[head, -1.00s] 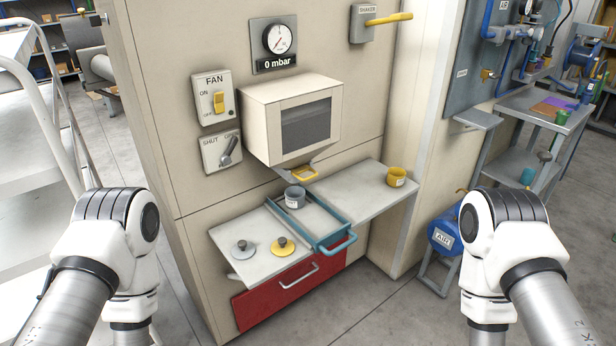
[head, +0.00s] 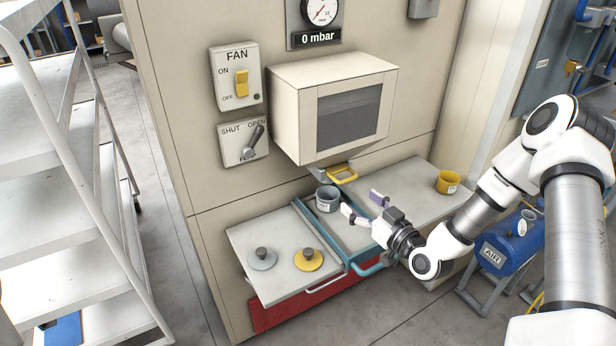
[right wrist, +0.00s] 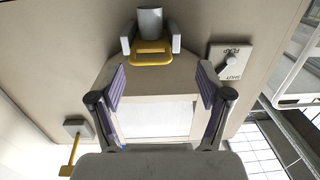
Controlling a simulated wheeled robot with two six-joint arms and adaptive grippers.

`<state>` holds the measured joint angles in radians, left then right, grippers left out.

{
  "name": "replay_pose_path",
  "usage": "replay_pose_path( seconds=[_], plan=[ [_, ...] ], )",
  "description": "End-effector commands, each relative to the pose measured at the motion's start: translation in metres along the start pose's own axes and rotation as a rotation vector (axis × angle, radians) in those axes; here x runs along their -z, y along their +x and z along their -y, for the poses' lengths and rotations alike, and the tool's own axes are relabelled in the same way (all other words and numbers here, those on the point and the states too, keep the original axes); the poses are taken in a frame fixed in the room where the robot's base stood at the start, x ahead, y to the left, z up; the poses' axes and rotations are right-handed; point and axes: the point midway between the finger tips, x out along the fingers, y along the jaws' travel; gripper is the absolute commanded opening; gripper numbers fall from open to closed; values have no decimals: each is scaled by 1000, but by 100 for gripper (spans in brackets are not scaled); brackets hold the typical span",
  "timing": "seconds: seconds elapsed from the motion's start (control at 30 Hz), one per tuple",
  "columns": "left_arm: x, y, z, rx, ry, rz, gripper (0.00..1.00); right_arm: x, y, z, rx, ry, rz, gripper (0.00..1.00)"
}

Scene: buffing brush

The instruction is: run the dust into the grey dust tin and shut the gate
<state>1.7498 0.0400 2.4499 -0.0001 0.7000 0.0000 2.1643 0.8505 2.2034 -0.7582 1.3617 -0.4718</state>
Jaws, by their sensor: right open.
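The grey dust tin (head: 327,199), with a white label, stands open-topped at the back of the blue-framed slide (head: 368,268) below the hopper. The yellow gate handle (head: 343,175) sticks out under the hopper, just above and behind the tin; it also shows in the right wrist view (right wrist: 152,47), beside a pale spout (right wrist: 150,22). My right gripper (head: 363,205) is open and empty, just right of the tin and apart from it. In the right wrist view its spread fingers (right wrist: 161,88) frame the hopper. My left gripper is out of view.
The cream hopper (head: 335,105) overhangs the work area. The flap lever (head: 254,142) leans toward OPEN; the fan switch (head: 241,83) is above it. A white rack (head: 70,180) stands far left.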

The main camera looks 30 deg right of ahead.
Motion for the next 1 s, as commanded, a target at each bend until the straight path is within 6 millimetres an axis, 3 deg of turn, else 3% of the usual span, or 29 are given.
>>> replay_pose_path(
  seconds=[0.07, 0.17, 0.6, 0.87, 1.0],
  plan=[
    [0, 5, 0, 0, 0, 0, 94, 7, 0, -11, -29, 20, -32, 78],
    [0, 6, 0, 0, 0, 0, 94, 14, 7, -11, -28, 16, -43, 78],
    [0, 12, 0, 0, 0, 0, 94, 15, 76, -12, -27, 17, -38, 78],
    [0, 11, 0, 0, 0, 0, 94, 16, 79, -12, -28, 19, -38, 78],
    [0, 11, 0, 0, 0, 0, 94, 16, 79, -12, -27, 19, -38, 32]
  ],
)
